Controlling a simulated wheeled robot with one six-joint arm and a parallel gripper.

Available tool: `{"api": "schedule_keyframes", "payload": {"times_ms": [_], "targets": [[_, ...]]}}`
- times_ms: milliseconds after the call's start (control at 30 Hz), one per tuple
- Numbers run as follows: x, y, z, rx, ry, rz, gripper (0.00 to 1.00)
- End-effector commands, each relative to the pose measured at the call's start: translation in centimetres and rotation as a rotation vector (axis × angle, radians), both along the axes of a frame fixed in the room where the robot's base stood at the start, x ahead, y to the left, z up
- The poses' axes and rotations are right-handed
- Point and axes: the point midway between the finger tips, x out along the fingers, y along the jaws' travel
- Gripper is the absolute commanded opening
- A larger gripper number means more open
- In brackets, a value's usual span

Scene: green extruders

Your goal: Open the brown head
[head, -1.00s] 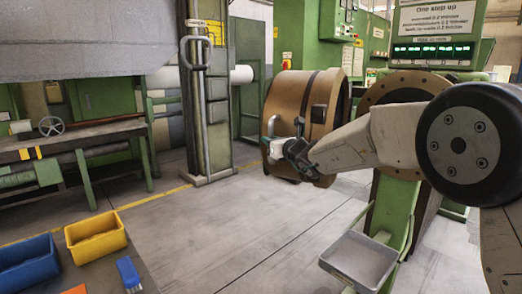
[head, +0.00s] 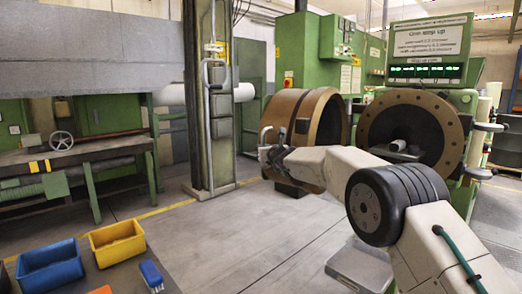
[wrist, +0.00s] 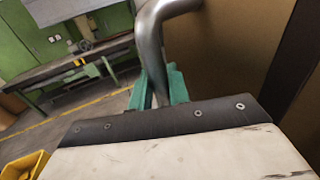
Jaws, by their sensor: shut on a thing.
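The brown head (head: 283,108) is a short, wide drum with a dark band. It is swung out to the left of the green extruder's round flange (head: 370,128), with a wide gap between them. Its hollow inside faces right. A bent metal handle (head: 265,134) sticks out from its left side. My gripper (head: 271,154) is shut on this handle. In the wrist view, the teal fingers of my gripper (wrist: 158,88) sit on both sides of the grey handle (wrist: 150,45), beside the brown wall of the head (wrist: 235,50). The exact finger contact is partly hidden.
A green column (head: 212,110) with pipes stands left of the head. A workbench (head: 75,155) is farther left. Blue (head: 50,268) and yellow (head: 117,242) bins are at lower left. A grey tray (head: 360,268) is below my arm. The floor left of the head is clear.

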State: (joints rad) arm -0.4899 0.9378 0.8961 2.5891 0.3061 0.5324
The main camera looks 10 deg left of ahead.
Motion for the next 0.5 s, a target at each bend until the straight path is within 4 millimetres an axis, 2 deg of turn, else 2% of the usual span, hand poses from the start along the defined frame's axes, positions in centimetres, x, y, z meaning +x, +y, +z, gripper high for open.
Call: {"api": "schedule_keyframes", "payload": {"times_ms": [233, 267, 300, 333, 500], "targets": [[-0.21, 0.38, -0.12, -0.002, 0.001, 0.005, 0.0], [-0.21, 0.38, -0.12, -0.002, 0.001, 0.005, 0.21], [-0.21, 0.36, -0.12, -0.002, 0.001, 0.004, 0.32], [-0.2, 0.34, -0.11, -0.001, 0.0, 0.004, 0.37], [-0.03, 0.0, -0.04, -0.001, 0.001, 0.001, 0.37]]}}
